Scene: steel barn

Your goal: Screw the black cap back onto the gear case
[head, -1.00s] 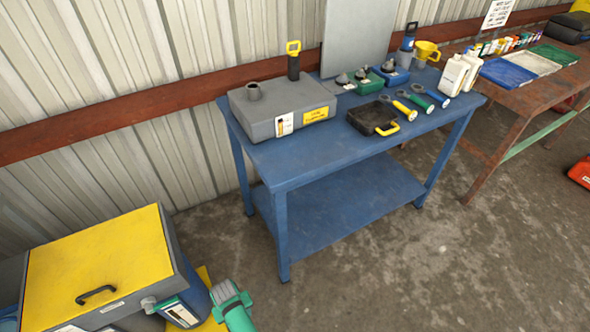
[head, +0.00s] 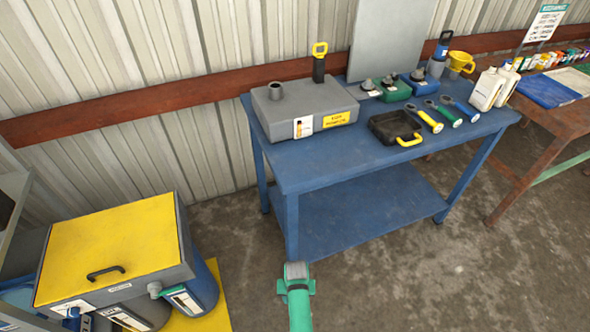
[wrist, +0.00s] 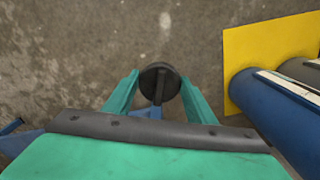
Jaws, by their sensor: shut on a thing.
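The gear case appears to be the grey box (head: 298,112) with a yellow label on the blue bench. A short round neck (head: 276,91) stands up from its top with no cap on it. My gripper (wrist: 159,88) is shut on the black cap (wrist: 159,78), a round dark disc with a raised bar, held between the teal fingertips. In the head view my green arm reaches up from the bottom edge, in front of the bench and well short of the case. The cap cannot be made out there.
The blue bench (head: 318,180) also holds a black tray (head: 387,127) with a yellow handle, several torch-like tools and white bottles (head: 487,90). A yellow-handled black piece (head: 319,62) stands behind the case. A yellow-lidded bin (head: 112,250) is at left. Floor between is open.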

